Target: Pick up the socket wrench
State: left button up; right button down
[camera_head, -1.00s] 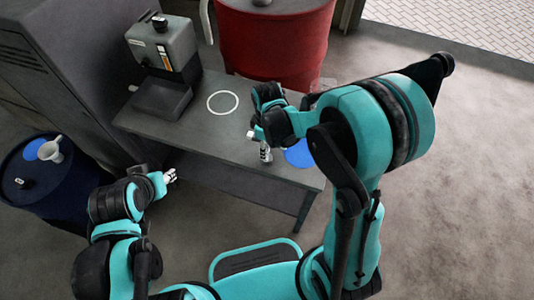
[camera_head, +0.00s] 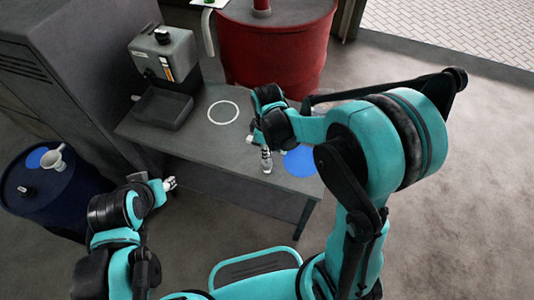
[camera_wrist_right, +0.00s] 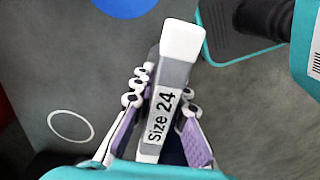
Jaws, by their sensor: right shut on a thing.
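The socket wrench (camera_wrist_right: 174,70) is a grey bar with a white end and the words "Size 24". In the right wrist view it lies lengthwise between the purple-padded fingers of my right gripper (camera_wrist_right: 160,112), which is shut on it. In the head view my right gripper (camera_head: 266,158) is over the right part of the grey table, beside a blue disc. The wrench is hard to make out there, and I cannot tell whether it touches the table. My left gripper (camera_head: 170,183) is left of the table's front edge; its fingers are too small to read.
The grey table (camera_head: 190,145) carries a grey machine (camera_head: 165,60), a white ring (camera_head: 223,113) and the blue disc (camera_head: 300,162). A red barrel (camera_head: 275,50) stands behind it. A blue barrel (camera_head: 60,195) with a funnel (camera_head: 54,157) stands left. The floor at right is clear.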

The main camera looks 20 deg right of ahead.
jog(key=s+d+r+p, duration=0.2)
jog(key=s+r+p, duration=0.2)
jog(key=s+r, duration=0.3)
jog(key=s, duration=0.4)
jog(key=shift+s+d+r, duration=0.2)
jog(key=shift+d+r, duration=0.1)
jog(key=shift+d, duration=0.05)
